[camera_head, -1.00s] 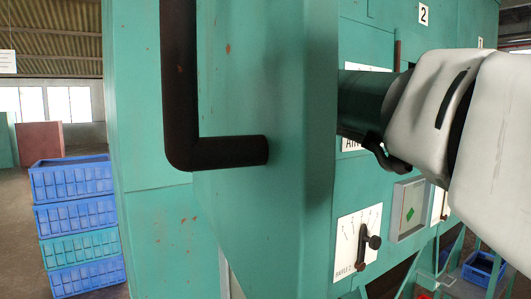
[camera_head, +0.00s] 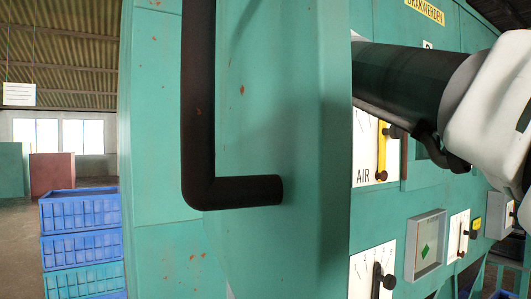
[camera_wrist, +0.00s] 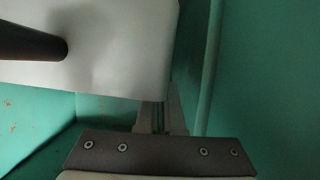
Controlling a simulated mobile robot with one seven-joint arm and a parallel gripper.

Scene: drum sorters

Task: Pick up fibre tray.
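I cannot make out a fibre tray in either view. In the wrist view, the grey bar of my gripper lies along the bottom edge, with two pale fingers (camera_wrist: 160,117) close together above it. A dark strip shows between them, and I cannot tell whether they are apart or shut. The fingers point toward green metal walls (camera_wrist: 268,90) and a large plain white surface (camera_wrist: 95,75). I cannot tell what that surface is. In the head view my arm runs in from the right, and its end is hidden behind the green machine panel (camera_head: 300,110).
A thick dark pipe (camera_head: 199,100) bends in front of the green panel. Levers on white dial plates (camera_head: 372,275), a yellow lever (camera_head: 381,150) and a framed box (camera_head: 425,245) sit on the machine face under my arm. Stacked blue and teal crates (camera_head: 82,245) stand on the left.

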